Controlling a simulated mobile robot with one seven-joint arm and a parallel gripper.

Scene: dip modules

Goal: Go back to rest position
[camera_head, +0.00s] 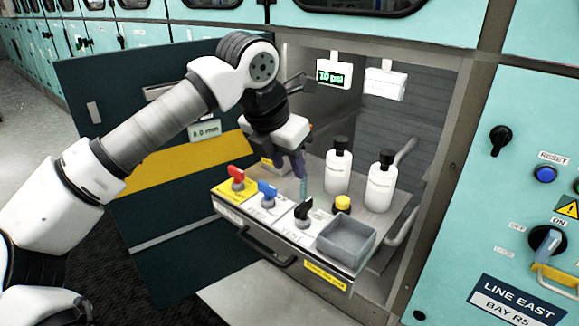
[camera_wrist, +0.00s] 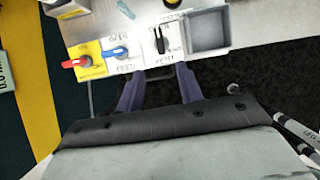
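My gripper (camera_head: 301,172) is over the pulled-out drawer panel in the open cabinet bay. In the wrist view its two purple fingers (camera_wrist: 159,88) stand apart with nothing between them, so it is open and empty. A black-handled valve (camera_head: 303,209) sits just below and beyond the fingers; it also shows in the wrist view (camera_wrist: 160,42). To its left are a blue-handled valve (camera_head: 267,190) and a red-handled valve (camera_head: 237,175). Whether the fingers touch anything is not clear in the head view.
The open dark door (camera_head: 150,245) is at left.

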